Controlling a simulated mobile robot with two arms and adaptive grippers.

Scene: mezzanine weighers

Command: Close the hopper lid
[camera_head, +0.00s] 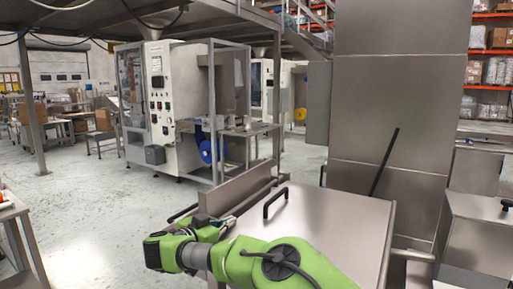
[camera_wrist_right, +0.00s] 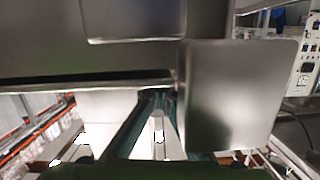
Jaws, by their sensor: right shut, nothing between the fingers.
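The hopper lid (camera_head: 335,222) appears to be the broad brushed-steel panel at the lower middle of the head view. It has a black bar handle (camera_head: 276,202) near its left edge. It looks nearly flat or slightly tilted; I cannot tell its exact angle. My right gripper (camera_head: 230,222) is shut and empty, left of the lid and handle, with my green forearm crossing the panel's near part. In the right wrist view its fingertips (camera_wrist_right: 158,97) converge beside steel panels; I cannot tell whether they touch. My left gripper is out of view.
A tall steel panel (camera_head: 400,75) stands behind the lid, with a slanting black rod (camera_head: 384,162) in front. A steel ledge (camera_head: 237,190) lies beyond the gripper. A weighing machine (camera_head: 175,95) stands farther back. Open floor (camera_head: 110,200) lies to the left.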

